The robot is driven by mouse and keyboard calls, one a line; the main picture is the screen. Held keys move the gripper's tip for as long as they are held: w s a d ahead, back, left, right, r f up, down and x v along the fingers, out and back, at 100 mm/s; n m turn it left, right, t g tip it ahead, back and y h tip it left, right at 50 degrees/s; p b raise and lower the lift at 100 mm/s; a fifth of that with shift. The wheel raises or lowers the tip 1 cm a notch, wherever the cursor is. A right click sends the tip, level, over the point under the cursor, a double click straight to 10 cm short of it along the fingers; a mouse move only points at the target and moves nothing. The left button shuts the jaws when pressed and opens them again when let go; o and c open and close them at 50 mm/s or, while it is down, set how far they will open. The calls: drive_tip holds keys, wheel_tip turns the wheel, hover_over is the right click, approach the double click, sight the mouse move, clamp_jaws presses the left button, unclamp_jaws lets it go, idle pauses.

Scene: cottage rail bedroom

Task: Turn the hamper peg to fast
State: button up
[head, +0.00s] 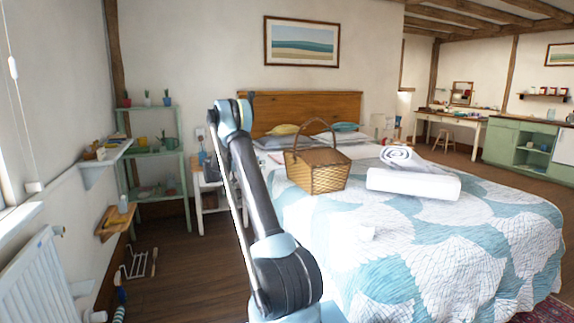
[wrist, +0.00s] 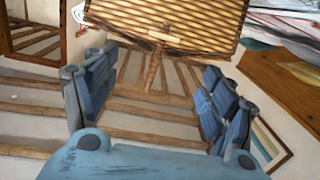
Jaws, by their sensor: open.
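The wicker hamper (head: 318,176) stands upright on the bed in the head view, its lid down and its arched handle raised. In the wrist view, which appears upside down, its woven side (wrist: 205,22) fills the top. A pale wooden peg (wrist: 163,36) lies crosswise near the hamper's rim, with the woven handle (wrist: 153,72) beyond it. I cannot tell the peg's setting for sure. My gripper (wrist: 160,82) is open and empty, its blue fingers wide apart. The peg lies ahead between the finger lines, apart from them. The fingers are not distinguishable in the head view.
The bed (head: 420,255) has a patterned quilt. A folded white blanket (head: 413,184) and a rolled towel (head: 400,155) lie right of the hamper. The wooden headboard (head: 330,105) is behind. A small white bedside table (head: 207,185) and a green shelf (head: 152,150) stand left.

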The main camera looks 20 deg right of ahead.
drive_tip(key=w+f, duration=0.1)
approach(291, 160)
drive_tip(key=w+d, duration=0.1)
drive_tip(key=d, duration=0.7)
drive_tip(key=shift+w+f+m, duration=0.3)
drive_tip(key=shift+w, duration=0.1)
drive_tip(key=c, duration=1.1)
